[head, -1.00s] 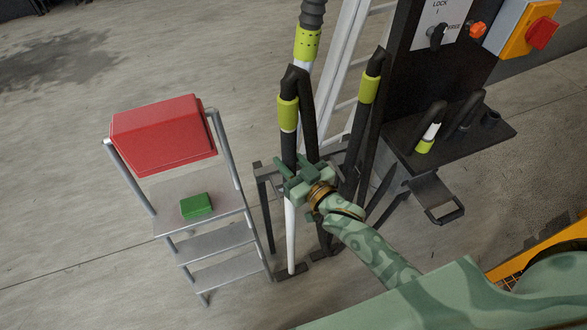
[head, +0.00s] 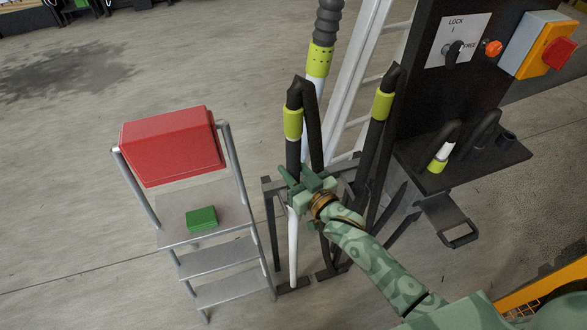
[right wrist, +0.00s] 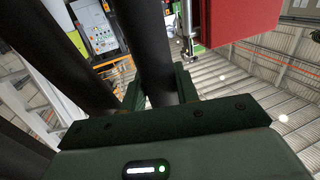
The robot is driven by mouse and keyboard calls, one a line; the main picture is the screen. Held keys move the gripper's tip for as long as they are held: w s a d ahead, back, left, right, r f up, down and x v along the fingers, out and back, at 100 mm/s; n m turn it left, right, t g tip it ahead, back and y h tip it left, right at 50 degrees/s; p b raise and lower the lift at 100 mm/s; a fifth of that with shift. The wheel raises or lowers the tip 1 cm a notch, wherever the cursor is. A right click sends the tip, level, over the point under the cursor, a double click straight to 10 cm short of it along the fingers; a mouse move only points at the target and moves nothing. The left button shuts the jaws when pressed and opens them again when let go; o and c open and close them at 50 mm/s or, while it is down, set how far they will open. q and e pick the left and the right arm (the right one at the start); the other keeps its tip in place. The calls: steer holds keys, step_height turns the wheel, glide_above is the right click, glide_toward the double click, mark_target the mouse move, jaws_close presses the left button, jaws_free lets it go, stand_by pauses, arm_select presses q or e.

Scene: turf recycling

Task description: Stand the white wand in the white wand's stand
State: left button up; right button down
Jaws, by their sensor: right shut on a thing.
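The white wand has a black hooked top, a lime band and a white lower tube (head: 293,245). It stands nearly upright in the head view, its lower end close to a dark foot of the stand (head: 268,225). Whether the tip rests in the stand cannot be told. My right gripper (head: 305,185) is shut on the wand's black part, just above the white tube. In the right wrist view the black shaft (right wrist: 148,45) runs between the fingers (right wrist: 160,92). My left gripper is not in view.
A second black wand with a lime band (head: 382,106) stands close on the right. A step ladder (head: 205,265) with a red box (head: 172,146) and a green block (head: 201,219) is on the left. A black control post (head: 425,105) stands at the right.

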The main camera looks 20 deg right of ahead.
steer(key=shift+f, duration=0.2)
stand_by(0.6)
steer(key=c, duration=1)
jaws_free()
steer(key=o, duration=0.3)
steer(key=shift+s+f, duration=0.1)
steer(key=shift+f, duration=0.1)
steer(key=shift+o, duration=0.2)
steer(key=shift+r, duration=0.1)
steer(key=p+v, duration=0.1)
steer(key=v, duration=1.5)
steer(key=shift+p, duration=0.4)
steer(key=shift+s+d, duration=0.1)
steer(key=shift+s, duration=0.05)
